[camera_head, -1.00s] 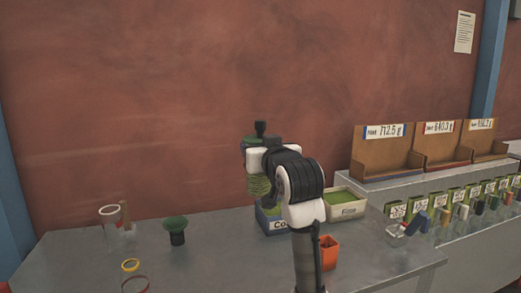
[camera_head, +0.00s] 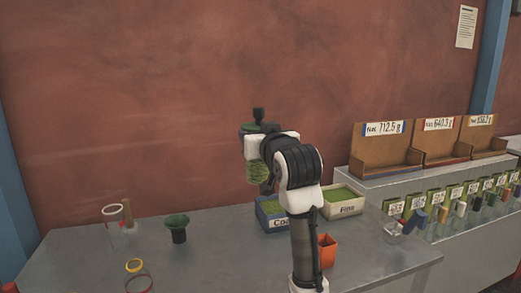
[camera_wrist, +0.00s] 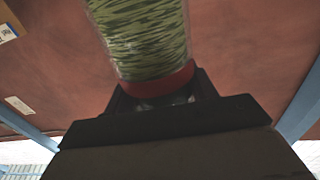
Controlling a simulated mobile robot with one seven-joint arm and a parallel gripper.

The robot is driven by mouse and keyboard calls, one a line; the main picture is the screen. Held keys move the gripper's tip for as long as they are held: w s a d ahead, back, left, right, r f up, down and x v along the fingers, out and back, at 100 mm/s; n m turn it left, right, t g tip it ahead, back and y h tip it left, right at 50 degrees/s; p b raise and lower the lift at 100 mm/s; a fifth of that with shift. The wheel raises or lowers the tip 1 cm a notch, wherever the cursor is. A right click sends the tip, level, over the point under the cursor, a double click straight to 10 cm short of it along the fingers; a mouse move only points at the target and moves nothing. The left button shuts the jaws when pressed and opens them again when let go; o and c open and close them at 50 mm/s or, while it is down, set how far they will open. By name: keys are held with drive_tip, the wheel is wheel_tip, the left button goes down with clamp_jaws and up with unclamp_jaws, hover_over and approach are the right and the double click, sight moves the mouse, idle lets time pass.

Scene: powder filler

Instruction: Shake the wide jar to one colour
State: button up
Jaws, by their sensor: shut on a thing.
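The wide jar (camera_head: 257,172) is clear, with streaky light and dark green contents. My gripper (camera_head: 254,142) is shut on it and holds it up in the air above the back of the table, in front of the red wall. In the wrist view the jar (camera_wrist: 143,38) fills the top middle, with a red band (camera_wrist: 155,88) at the end near my gripper (camera_wrist: 160,105). The green inside is still in mixed streaks, not one even shade. My arm hides part of the jar in the head view.
A blue "Coarse" bin (camera_head: 271,220) and a white "Fine" bin (camera_head: 343,208) stand below the jar. Display stands and several small packets are at right.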

drive_tip(key=a, duration=0.4)
drive_tip(key=shift+d+p, duration=1.25)
drive_tip(key=shift+d, duration=3.2)
drive_tip(key=shift+a, duration=2.25)
drive_tip(key=a, duration=0.5)
drive_tip(key=shift+d+p, duration=1.2)
drive_tip(key=shift+d, duration=3.55)
drive_tip(key=shift+a, duration=2.25)
